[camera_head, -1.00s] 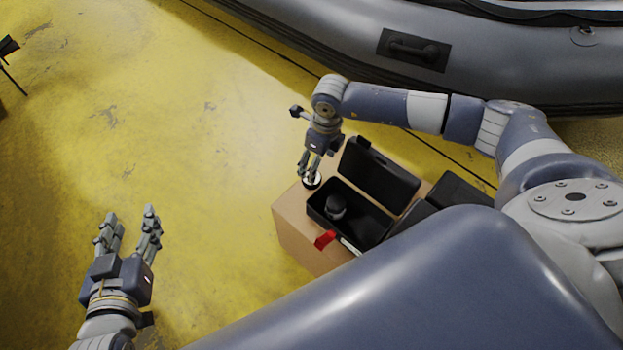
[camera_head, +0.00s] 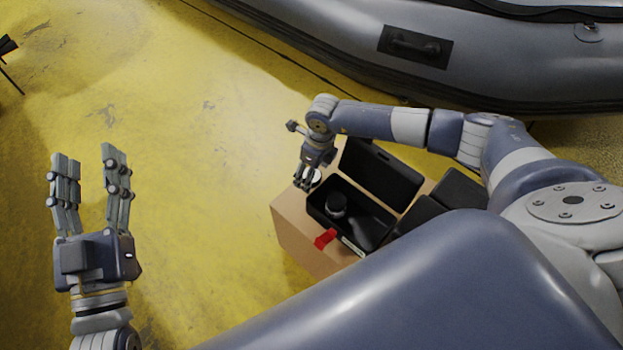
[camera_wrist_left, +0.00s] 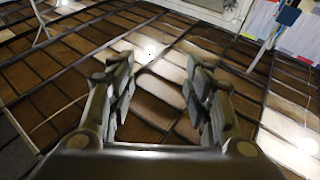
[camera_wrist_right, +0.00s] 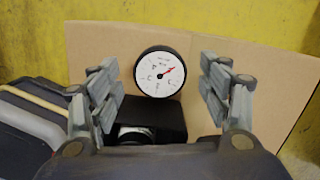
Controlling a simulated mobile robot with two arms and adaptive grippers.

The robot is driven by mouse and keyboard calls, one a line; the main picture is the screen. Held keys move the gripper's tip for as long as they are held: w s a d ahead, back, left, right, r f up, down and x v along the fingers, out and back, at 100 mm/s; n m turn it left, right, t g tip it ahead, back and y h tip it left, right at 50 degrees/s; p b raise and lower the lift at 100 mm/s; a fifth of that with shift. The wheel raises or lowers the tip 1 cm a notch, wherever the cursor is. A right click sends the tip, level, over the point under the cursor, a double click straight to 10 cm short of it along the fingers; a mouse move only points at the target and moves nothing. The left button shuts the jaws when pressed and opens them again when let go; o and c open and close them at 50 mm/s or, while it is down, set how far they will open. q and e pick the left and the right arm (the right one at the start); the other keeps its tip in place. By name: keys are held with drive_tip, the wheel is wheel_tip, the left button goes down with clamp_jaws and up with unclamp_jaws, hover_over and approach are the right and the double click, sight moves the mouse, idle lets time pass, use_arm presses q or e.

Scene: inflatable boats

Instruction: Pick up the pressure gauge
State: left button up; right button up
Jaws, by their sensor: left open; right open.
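The pressure gauge (camera_head: 314,177) is a small round white dial with a black rim, at the left corner of the cardboard box (camera_head: 290,232), beside the open black case. My left gripper (camera_head: 88,158) is open and empty above the yellow floor, far left of the box.
The open black case (camera_head: 370,226) holds a dark round item (camera_head: 336,205); its lid (camera_head: 382,171) stands up behind. A red tag (camera_head: 325,238) hangs at its front. Another dark case (camera_head: 462,187) is to the right. A grey inflatable boat (camera_head: 500,60) lies behind.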

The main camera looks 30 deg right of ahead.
drive_tip(key=shift+w+a+f+b, duration=0.1)
drive_tip(key=shift+f+b, duration=0.2)
drive_tip(key=shift+f, duration=0.85)
use_arm(q)
drive_tip(key=r, duration=0.1)
drive_tip(key=s+r+t, duration=0.1)
drive_tip(key=s+r+t+h, duration=0.1)
drive_tip(key=r, duration=0.1)
use_arm(e)
drive_tip(key=c, duration=1.2)
